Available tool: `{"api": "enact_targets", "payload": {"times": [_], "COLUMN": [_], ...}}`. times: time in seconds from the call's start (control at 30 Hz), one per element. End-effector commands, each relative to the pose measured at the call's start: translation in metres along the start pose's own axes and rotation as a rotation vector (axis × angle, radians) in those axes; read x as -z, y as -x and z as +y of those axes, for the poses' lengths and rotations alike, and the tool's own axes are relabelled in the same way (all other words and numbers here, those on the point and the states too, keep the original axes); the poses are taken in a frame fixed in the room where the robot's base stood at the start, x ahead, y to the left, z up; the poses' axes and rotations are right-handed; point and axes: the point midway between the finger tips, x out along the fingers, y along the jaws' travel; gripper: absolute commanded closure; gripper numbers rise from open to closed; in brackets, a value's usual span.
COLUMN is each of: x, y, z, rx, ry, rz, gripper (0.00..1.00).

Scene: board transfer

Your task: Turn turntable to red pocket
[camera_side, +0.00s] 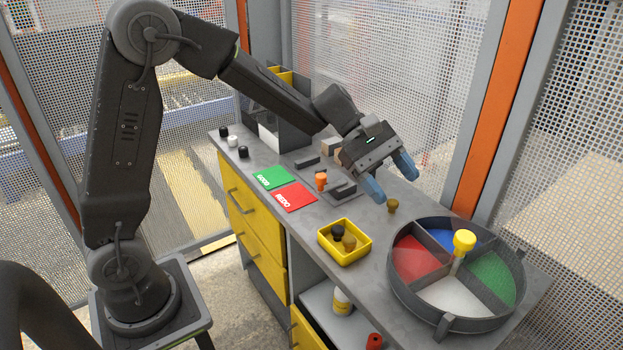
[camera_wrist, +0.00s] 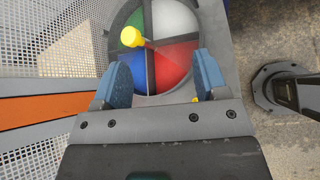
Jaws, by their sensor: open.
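The turntable (camera_side: 446,322) is a round grey tray at the right end of the bench. Its pockets are red (camera_side: 414,262), blue (camera_side: 447,240), green (camera_side: 492,277) and white (camera_side: 453,297), split by dark dividers. A yellow knob (camera_side: 464,241) stands up on a post near its centre. In the side view the red pocket faces left, toward the yellow bin. In the wrist view the turntable lies ahead of my fingers, with the red pocket (camera_wrist: 173,62) nearest right and the knob (camera_wrist: 132,37) at left. My gripper (camera_side: 392,178) is open and empty, above the bench and apart from the turntable.
A yellow bin (camera_side: 345,257) with dark and brown pegs stands left of the turntable. A brown peg (camera_side: 392,206) stands below my gripper. Green (camera_side: 272,178) and red (camera_side: 294,197) cards, an orange peg (camera_side: 321,181) and grey blocks lie farther left. Mesh fencing (camera_side: 405,60) stands behind.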

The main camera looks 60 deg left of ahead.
Motion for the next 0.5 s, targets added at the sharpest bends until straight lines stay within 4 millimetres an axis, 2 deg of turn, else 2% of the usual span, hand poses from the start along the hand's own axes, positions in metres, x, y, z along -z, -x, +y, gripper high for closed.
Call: {"api": "enact_targets", "payload": {"times": [0.2, 0.5], "x": [-0.025, -0.045], "y": [0.018, 0.041], "z": [-0.031, -0.076], "rx": [0.06, 0.153], "ry": [-0.222, -0.523], "rz": [0.109, 0.267], "gripper": [0.33, 0.33]}}
